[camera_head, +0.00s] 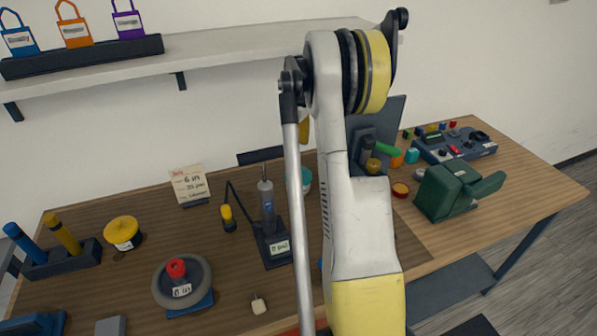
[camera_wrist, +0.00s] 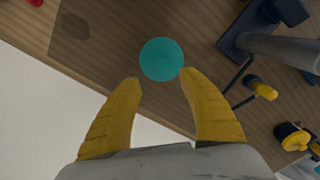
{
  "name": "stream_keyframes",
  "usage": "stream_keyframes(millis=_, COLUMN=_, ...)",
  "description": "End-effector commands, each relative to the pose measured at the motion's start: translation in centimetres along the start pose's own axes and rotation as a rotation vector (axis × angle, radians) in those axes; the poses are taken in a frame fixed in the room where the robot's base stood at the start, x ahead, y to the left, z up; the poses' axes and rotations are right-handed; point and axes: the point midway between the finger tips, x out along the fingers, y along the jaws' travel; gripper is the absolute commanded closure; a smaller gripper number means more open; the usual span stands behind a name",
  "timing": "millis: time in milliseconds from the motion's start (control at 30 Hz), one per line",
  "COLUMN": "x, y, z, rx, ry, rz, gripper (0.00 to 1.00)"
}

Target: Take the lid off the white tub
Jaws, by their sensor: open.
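The teal round lid (camera_wrist: 161,59) shows from above in the wrist view, and it hides the tub's body there. In the head view the lidded tub (camera_head: 307,178) stands behind the grey cylinder tool, partly hidden by my arm. My gripper (camera_wrist: 160,76) is open and empty, with its two yellow fingertips apart at the near side of the lid. The lid lies just beyond the fingertips in the picture; I cannot tell the height gap. In the head view my arm hides most of the gripper.
A grey cylinder tool on a dark stand (camera_head: 272,240) is close to the tub, with a corded yellow-handled tool (camera_head: 228,216) beside it. A card (camera_head: 190,185) stands to the left. A green device (camera_head: 458,190) is at right. A shelf (camera_head: 220,45) hangs above.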

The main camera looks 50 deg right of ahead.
Motion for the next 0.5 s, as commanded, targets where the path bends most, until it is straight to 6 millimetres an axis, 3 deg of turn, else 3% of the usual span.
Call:
stream_keyframes(millis=233, x=4.2, y=-0.1, z=-0.1, rx=0.0, ry=0.001, rz=0.001, gripper=0.52)
stream_keyframes(millis=500, x=6.7, y=-0.2, z=0.0, rx=0.0, ry=0.001, rz=0.002, gripper=0.52)
